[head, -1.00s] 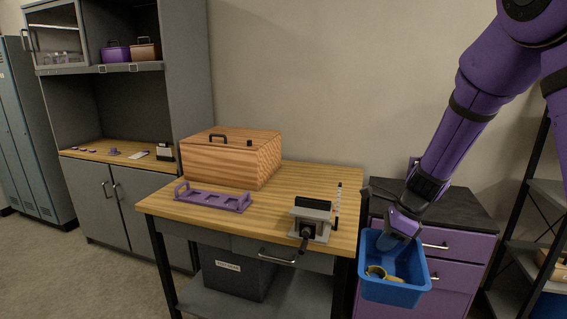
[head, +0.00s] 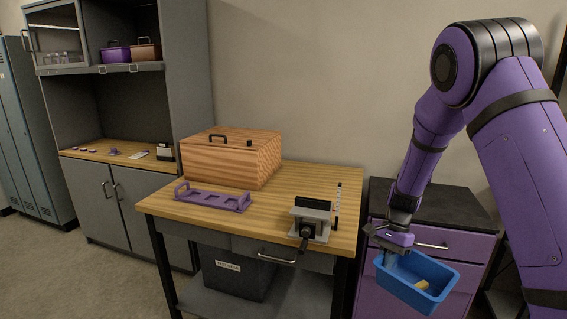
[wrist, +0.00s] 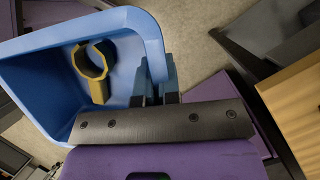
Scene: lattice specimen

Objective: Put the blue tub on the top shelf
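The blue tub (head: 403,291) hangs in the air in front of the purple drawer unit, right of the workbench, somewhat tilted. My gripper (head: 391,243) is shut on its wall at the upper left. In the wrist view, the tub (wrist: 35,52) fills the upper left, and my gripper's fingers (wrist: 156,88) straddle its wall near a corner.
The workbench (head: 285,188) carries a wooden box (head: 232,160), a purple rack (head: 212,198) and a vise (head: 312,215). The purple drawer unit (head: 475,245) has a clear dark top. A grey cabinet (head: 190,70) at the left holds a purple box (head: 117,53) and a brown box (head: 146,51).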

